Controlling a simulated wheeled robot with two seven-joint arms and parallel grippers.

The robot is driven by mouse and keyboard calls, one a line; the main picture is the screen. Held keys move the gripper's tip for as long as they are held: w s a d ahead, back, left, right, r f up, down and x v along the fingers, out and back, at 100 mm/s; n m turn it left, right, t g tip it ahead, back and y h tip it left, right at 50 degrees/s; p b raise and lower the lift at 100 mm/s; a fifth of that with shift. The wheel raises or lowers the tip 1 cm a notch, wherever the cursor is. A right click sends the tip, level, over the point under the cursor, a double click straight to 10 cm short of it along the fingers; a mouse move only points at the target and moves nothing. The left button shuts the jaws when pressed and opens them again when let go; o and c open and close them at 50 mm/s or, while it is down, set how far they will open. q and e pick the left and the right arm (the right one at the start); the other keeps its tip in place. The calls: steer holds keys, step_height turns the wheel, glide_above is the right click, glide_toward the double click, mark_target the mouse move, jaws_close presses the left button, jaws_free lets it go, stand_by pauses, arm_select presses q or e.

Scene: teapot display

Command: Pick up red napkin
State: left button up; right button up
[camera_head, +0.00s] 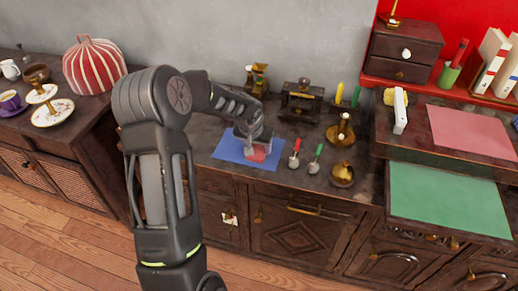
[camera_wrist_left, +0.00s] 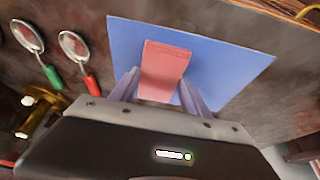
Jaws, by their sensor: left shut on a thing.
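The red napkin (camera_head: 257,154) lies over a blue mat (camera_head: 228,150) on the dark counter. My left gripper (camera_head: 251,146) reaches down over the mat in the head view and is shut on the napkin. In the left wrist view, the napkin (camera_wrist_left: 163,66) is a folded pinkish-red piece between the two fingers of my left gripper (camera_wrist_left: 160,88), with the blue mat (camera_wrist_left: 220,68) behind it. I cannot tell whether the napkin touches the mat. My right gripper is not in view.
Two spoons, one with a red handle (camera_head: 294,161) and one with a green handle (camera_head: 316,163), lie right of the mat. Brass pieces (camera_head: 341,133) stand further right. A green mat (camera_head: 448,199) lies on the right counter.

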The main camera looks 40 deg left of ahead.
mark_target(258, 150)
arm_select(q)
steer(key=c, duration=0.5)
steer(key=shift+r, duration=0.15)
steer(key=shift+c, duration=0.2)
step_height(258, 150, up, 10)
stand_by(0.6)
